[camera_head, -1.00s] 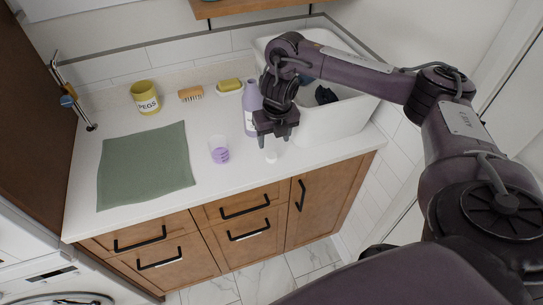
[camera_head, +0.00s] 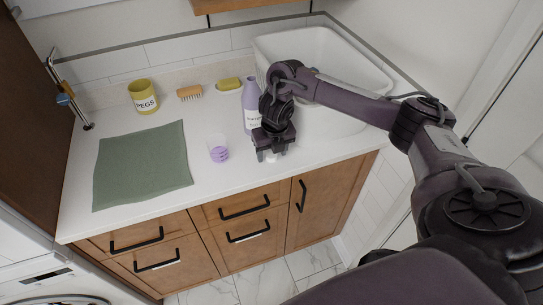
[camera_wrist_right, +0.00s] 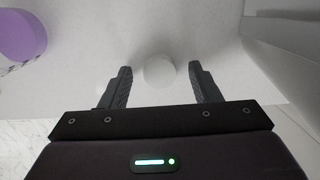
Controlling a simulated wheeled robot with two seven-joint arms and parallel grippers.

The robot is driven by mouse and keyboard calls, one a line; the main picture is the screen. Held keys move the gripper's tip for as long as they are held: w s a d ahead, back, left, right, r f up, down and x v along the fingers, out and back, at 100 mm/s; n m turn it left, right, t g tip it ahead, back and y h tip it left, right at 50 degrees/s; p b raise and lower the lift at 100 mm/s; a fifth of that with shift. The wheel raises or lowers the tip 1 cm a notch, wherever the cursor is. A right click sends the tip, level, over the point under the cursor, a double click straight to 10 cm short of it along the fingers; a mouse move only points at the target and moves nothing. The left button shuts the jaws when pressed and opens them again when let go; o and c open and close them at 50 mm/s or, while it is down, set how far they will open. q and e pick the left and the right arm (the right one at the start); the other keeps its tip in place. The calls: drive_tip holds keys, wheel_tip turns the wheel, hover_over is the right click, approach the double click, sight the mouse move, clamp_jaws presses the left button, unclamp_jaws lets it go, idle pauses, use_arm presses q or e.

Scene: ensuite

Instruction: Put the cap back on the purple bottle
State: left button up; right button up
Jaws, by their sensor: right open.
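The purple bottle (camera_head: 250,103) stands upright on the counter in the head view, partly hidden by my right gripper. The white cap (camera_head: 271,157) lies on the counter near the front edge, below my right gripper (camera_head: 272,156). In the right wrist view the round white cap (camera_wrist_right: 159,71) shows between the two fingers of the right gripper (camera_wrist_right: 160,80), with a gap on both sides. The right gripper is open and points down. My left gripper is not in view.
A green cloth (camera_head: 142,165), yellow pegs pot (camera_head: 144,97), brush (camera_head: 190,92) and yellow sponge on a dish (camera_head: 229,84) are farther left and back. A white basin (camera_head: 350,60) is behind at right.

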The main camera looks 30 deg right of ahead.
sight(272, 155)
drive_tip(key=shift+c, duration=0.3)
drive_tip(key=c, duration=1)
wheel_tip(272, 155, up, 20)
drive_tip(key=p, duration=0.7)
drive_tip(key=shift+p, duration=0.3)
